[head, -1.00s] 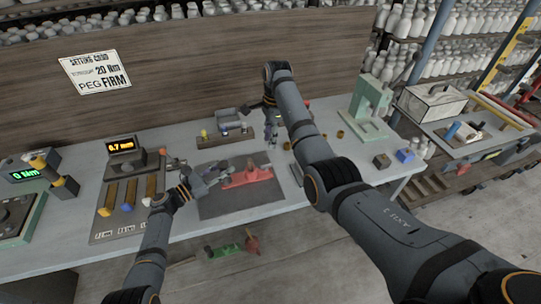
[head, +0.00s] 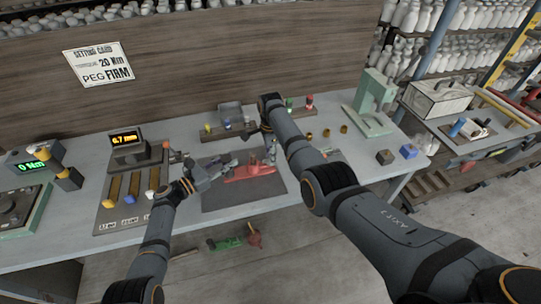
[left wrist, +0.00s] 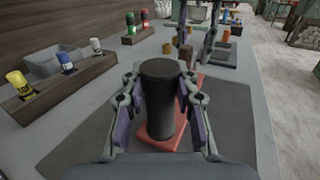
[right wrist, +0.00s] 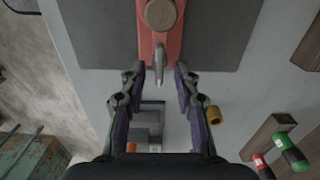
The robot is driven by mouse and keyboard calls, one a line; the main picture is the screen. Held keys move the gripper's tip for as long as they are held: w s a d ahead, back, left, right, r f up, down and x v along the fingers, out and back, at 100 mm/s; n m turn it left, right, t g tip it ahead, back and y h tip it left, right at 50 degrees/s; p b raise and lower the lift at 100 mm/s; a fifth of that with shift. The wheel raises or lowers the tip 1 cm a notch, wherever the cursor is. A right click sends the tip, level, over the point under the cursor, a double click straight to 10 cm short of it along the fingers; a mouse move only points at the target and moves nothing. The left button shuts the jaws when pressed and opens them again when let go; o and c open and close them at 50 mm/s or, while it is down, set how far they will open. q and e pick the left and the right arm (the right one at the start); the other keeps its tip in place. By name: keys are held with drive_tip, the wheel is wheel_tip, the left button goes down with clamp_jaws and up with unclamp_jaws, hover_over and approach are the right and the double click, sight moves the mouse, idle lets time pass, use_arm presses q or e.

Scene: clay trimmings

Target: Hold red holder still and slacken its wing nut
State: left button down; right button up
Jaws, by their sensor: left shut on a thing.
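The red holder (head: 250,173) lies on a dark mat (head: 220,198). In the left wrist view its red base (left wrist: 150,134) shows beneath a dark upright cylinder (left wrist: 160,95). My left gripper (head: 229,165) is shut on this cylinder, with a finger on each side (left wrist: 160,100). My right gripper (head: 270,156) is over the right end of the holder. In the right wrist view, its fingers (right wrist: 157,76) are apart and empty. The grey wing nut (right wrist: 160,58) on the red holder (right wrist: 172,45) lies just ahead of and between the fingertips.
A rack with coloured bottles (head: 228,127) and a grey bin (head: 230,112) stand behind the mat. A lit display (head: 124,138) stands left. Small brass parts (head: 326,132), a green press (head: 372,105) and two small blocks (head: 408,151) are to the right.

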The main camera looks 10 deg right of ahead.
use_arm(q)
drive_tip(key=shift+r, duration=0.15)
use_arm(e)
drive_tip(key=shift+f, duration=0.1)
clamp_jaws()
drive_tip(key=shift+n, duration=0.4)
drive_tip(key=shift+w+a+n, duration=0.1)
drive_tip(key=shift+w+n, duration=0.05)
drive_tip(key=shift+n, duration=2.95)
unclamp_jaws()
